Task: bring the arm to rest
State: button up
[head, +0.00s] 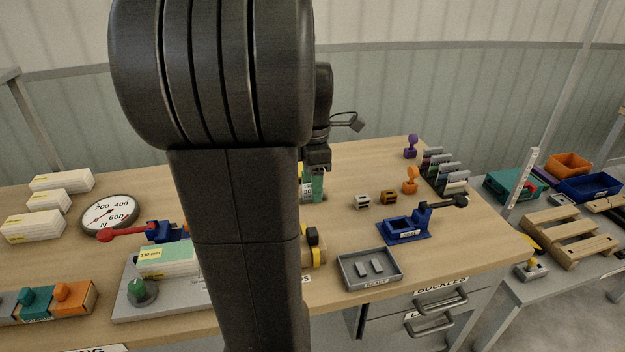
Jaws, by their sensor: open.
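My arm stands in front of the head camera, and its large dark link hides the middle of the workbench (345,222). My gripper (318,170) shows partly behind that link, pointing down over the back middle of the bench. It is open. Just below its tips is a green and white object (317,188), partly hidden by the arm. I cannot tell whether the tips touch it.
A grey tray (350,283) with small metal pieces and a blue lever fixture (403,230) stand right of the arm. Orange (410,181) and purple (411,147) stamps stand farther back. A dial gauge (108,216) and a red-handled fixture (165,231) lie left.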

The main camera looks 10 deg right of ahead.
aim_at(313, 231)
jog(key=shift+f, duration=0.1)
notch_tip(313, 231, down, 14)
jog(key=shift+r+b, duration=0.1)
jog(key=shift+b, duration=0.35)
jog(key=shift+r, duration=0.4)
